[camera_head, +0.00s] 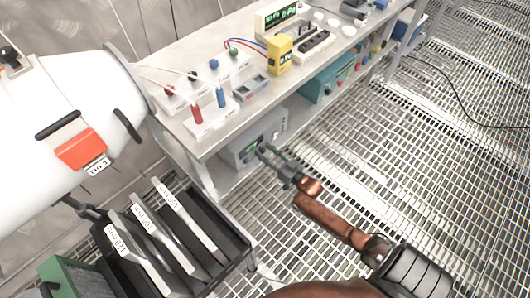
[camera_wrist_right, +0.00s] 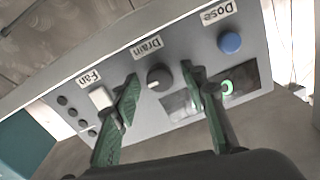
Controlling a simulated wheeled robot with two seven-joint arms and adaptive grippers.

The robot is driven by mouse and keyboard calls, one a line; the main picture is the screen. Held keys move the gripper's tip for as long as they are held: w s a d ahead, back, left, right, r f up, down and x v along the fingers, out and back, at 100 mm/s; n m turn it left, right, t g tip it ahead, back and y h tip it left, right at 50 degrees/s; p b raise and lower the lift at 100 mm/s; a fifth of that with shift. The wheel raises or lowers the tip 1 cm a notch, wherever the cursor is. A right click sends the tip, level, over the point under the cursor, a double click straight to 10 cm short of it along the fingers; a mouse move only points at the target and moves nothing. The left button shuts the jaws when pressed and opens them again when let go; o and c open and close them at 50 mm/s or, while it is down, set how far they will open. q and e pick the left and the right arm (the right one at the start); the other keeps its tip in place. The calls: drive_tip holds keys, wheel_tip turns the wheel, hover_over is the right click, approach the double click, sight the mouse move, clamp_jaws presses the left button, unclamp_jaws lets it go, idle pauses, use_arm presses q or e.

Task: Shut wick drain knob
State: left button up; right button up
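The drain knob (camera_wrist_right: 160,76) is a dark round knob with a pale pointer mark, under the "Drain" label on a grey panel (camera_wrist_right: 190,40). My right gripper (camera_wrist_right: 159,74) is open, its green fingers on either side of the knob in the right wrist view. I cannot tell whether they touch the panel. In the head view the right gripper (camera_head: 266,153) reaches the front of the grey box (camera_head: 240,150) on the shelf below the bench. The knob is too small to make out there. My left gripper is not in view.
The bench top (camera_head: 185,60) overhangs the box. A teal box (camera_head: 325,82) stands further along.

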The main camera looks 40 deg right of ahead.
drive_tip(key=shift+a, duration=0.1)
clamp_jaws()
